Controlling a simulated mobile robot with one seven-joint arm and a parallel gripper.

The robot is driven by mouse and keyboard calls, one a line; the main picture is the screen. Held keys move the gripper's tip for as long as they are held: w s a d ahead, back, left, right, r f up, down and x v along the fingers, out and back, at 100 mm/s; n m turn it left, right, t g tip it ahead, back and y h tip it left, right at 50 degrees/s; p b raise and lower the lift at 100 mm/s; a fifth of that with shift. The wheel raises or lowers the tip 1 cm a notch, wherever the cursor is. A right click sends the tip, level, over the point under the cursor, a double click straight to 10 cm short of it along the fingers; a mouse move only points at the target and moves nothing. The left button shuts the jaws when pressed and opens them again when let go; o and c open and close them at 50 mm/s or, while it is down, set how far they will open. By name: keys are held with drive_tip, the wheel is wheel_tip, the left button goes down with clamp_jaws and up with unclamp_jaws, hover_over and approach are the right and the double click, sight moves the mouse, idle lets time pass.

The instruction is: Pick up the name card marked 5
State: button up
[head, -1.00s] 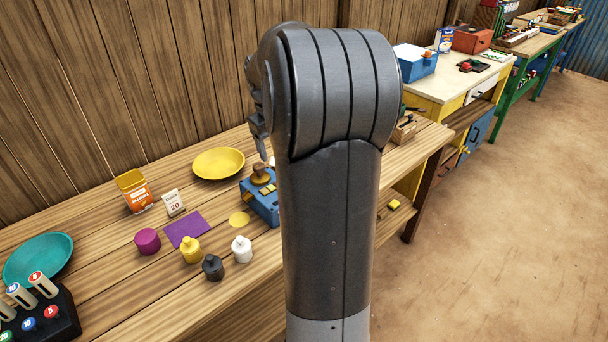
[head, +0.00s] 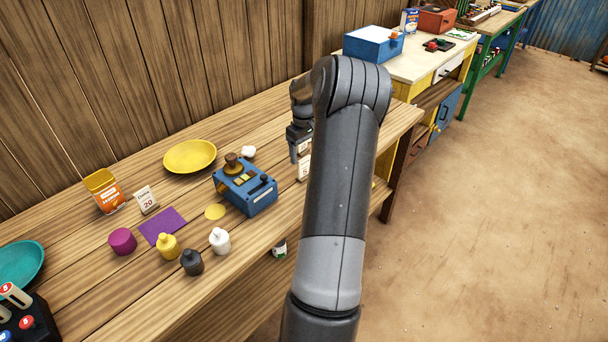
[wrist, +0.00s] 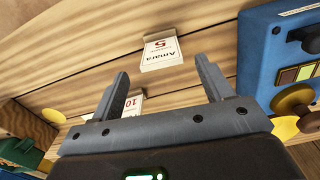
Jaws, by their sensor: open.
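The name card marked 5 (wrist: 162,52) is a small white card reading "Amara". It stands on the wooden table, upside down in the wrist view, just beyond my fingertips. My gripper (wrist: 163,82) is open and empty, with the card ahead of the gap and apart from both fingers. In the head view my gripper (head: 300,150) hangs over the table's right part, right of the blue box. A white card (head: 304,168) shows just below it, partly hidden by my arm. Another card, marked 10 (wrist: 131,104), shows between the fingers nearer the gripper base, partly covered.
A blue box with a wooden knob (head: 246,188) stands close beside the gripper; it also shows in the wrist view (wrist: 262,55). A card marked 20 (head: 147,200), a yellow plate (head: 190,157) and small weights (head: 192,262) stand farther left. Bare table lies around the 5 card.

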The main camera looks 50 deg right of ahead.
sight(304, 175)
drive_tip(key=shift+s+a+f, duration=0.1)
drive_tip(key=shift+a+f, duration=0.05)
drive_tip(key=shift+f, duration=2.8)
drive_tip(key=c, duration=1.1)
